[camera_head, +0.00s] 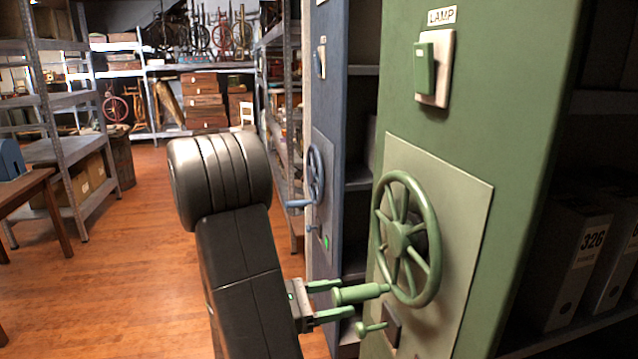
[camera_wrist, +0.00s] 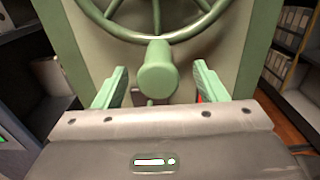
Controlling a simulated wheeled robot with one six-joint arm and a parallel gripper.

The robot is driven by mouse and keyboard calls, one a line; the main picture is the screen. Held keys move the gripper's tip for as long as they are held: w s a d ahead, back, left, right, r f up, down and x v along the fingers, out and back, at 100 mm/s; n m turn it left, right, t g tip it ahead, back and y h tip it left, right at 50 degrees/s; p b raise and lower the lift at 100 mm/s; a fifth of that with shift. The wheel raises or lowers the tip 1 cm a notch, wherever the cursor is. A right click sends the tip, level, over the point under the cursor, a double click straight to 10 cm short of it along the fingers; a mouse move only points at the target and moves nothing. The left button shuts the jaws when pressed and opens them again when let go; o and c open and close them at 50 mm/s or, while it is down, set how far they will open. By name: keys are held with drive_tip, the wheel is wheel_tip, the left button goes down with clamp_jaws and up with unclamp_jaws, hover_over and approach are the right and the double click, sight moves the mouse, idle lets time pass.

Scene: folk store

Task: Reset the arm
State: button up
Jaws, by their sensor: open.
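My gripper (camera_head: 318,303) has pale green fingers and is open, in front of the green cabinet. In the wrist view, my gripper (camera_wrist: 155,90) has its two fingers apart, one on each side of the green crank handle (camera_wrist: 158,68). The handle (camera_head: 357,293) sticks out from the green handwheel (camera_head: 405,240) on the cabinet's panel. The fingers do not appear closed on the handle; whether either touches it I cannot tell. The wheel's lower rim and spokes show at the top of the wrist view.
A small green lever (camera_head: 371,327) lies just below the handle. A green lamp switch (camera_head: 425,68) is higher on the green cabinet (camera_head: 500,100). A blue cabinet with a blue wheel (camera_head: 316,173) stands behind. A wooden table (camera_head: 30,185) is at left; the floor (camera_head: 130,260) between is clear.

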sight(352, 296)
drive_tip(key=shift+x, duration=2)
